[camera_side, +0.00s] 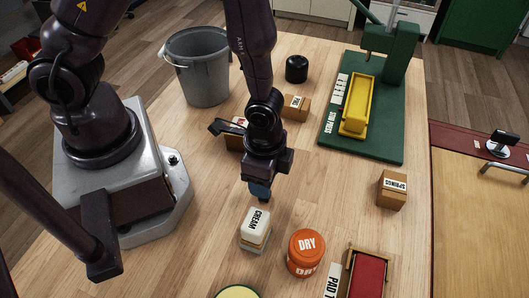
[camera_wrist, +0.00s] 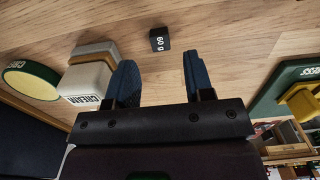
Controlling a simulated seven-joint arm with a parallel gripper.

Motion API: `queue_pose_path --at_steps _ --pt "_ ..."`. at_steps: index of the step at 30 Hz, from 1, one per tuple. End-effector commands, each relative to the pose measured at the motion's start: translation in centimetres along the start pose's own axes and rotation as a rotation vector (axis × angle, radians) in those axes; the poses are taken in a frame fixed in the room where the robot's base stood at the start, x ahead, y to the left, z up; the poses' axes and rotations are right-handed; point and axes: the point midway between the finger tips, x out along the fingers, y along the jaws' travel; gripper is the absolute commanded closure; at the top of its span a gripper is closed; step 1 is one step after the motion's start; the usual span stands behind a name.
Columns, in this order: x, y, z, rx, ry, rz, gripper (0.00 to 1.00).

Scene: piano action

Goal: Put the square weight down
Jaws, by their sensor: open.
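The square weight (camera_wrist: 160,39) is a small dark cube with white "60 g" lettering. In the wrist view it rests on the wooden table, beyond my fingertips and roughly in line with the gap between them. I cannot make it out in the side view; my gripper may be hiding it. My gripper (camera_wrist: 158,65) has two blue fingers, spread apart with nothing between them. In the side view my gripper (camera_side: 260,189) points down over the table, just behind the cream jar.
The cream jar (camera_side: 255,224) stands close to my gripper, and also shows in the wrist view (camera_wrist: 88,82). An orange DRY tub (camera_side: 306,252), springs box (camera_side: 391,190), grey bucket (camera_side: 203,75) and green press (camera_side: 390,125) stand around.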

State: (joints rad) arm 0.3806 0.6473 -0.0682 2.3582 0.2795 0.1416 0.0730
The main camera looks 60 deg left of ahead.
Motion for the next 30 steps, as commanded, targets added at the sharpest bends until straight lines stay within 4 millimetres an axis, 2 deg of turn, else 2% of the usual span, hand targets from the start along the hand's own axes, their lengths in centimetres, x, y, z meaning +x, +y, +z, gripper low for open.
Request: queue_pose_path --at_steps 3,9,13,20,23,26,30 --pt "-2.6 -0.1 -0.1 -0.003 0.006 -0.003 0.52" --pt "-5.8 -0.1 -0.1 -0.002 0.004 -0.003 0.52" --pt "-7.0 -0.1 0.0 -0.001 0.003 -0.002 0.52" --pt "-7.7 -0.1 0.1 -0.003 0.001 -0.003 0.52" --pt "-8.9 -0.8 0.1 -0.034 0.017 -0.022 0.52" --pt "-11.7 -2.4 0.5 -0.112 0.057 -0.066 0.52" --pt "-17.5 -4.9 2.3 -0.286 0.145 -0.139 0.52"
